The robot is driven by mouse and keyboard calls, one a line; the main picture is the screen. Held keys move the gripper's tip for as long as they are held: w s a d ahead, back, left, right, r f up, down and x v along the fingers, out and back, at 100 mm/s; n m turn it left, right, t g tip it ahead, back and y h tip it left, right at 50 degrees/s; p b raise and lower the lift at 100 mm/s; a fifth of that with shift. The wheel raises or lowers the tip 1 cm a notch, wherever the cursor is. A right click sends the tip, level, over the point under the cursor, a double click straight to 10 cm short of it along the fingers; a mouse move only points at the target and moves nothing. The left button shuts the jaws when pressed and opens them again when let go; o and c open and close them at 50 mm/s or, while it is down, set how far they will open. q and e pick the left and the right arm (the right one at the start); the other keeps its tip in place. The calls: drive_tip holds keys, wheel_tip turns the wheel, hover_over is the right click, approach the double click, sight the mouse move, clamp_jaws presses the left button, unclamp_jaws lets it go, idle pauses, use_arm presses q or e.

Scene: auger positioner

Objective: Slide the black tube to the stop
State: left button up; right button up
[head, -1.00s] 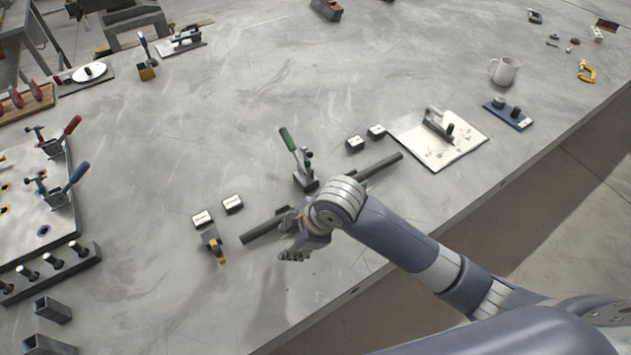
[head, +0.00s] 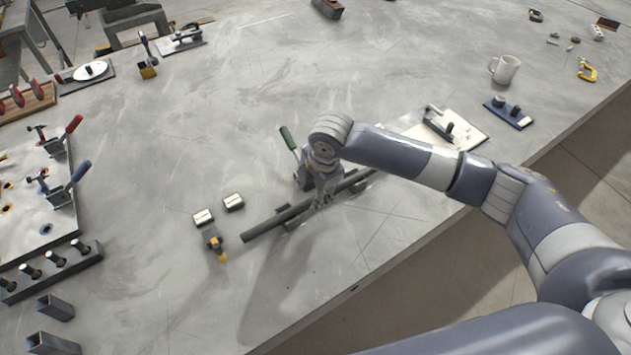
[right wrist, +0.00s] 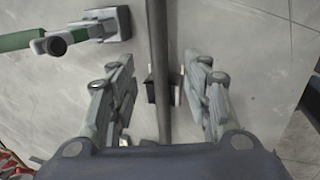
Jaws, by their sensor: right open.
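The black tube (head: 275,222) lies on supports (head: 290,223) on the grey table, slanting from lower left to upper right; my right arm hides its far right part. A small dark block with a yellow part (head: 215,245) stands just beyond its left end, with a gap between; I cannot tell if it is the stop. My right gripper (head: 322,203) points down at the tube near its middle. In the right wrist view its open fingers (right wrist: 158,75) are on either side of the tube (right wrist: 165,95), without closing on it. My left gripper is out of view.
A green-handled clamp (head: 289,140) stands right behind the tube, close to my right gripper. Two small labelled blocks (head: 203,217) sit behind the left end. A white board (head: 465,128) lies at right. The table in front of the tube is clear.

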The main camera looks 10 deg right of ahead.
sight(299, 208)
drive_tip(key=x, duration=0.7)
drive_tip(key=shift+c, duration=0.2)
clamp_jaws()
drive_tip(key=shift+r, duration=0.15)
drive_tip(key=shift+s+a+p, duration=0.3)
drive_tip(key=shift+a+p, duration=0.1)
drive_tip(key=shift+a, duration=0.4)
drive_tip(key=shift+s+a+p, duration=0.3)
drive_tip(key=shift+a+p, duration=0.05)
drive_tip(key=shift+a, duration=0.5)
drive_tip(key=shift+o, duration=0.2)
unclamp_jaws()
drive_tip(key=shift+s, duration=0.1)
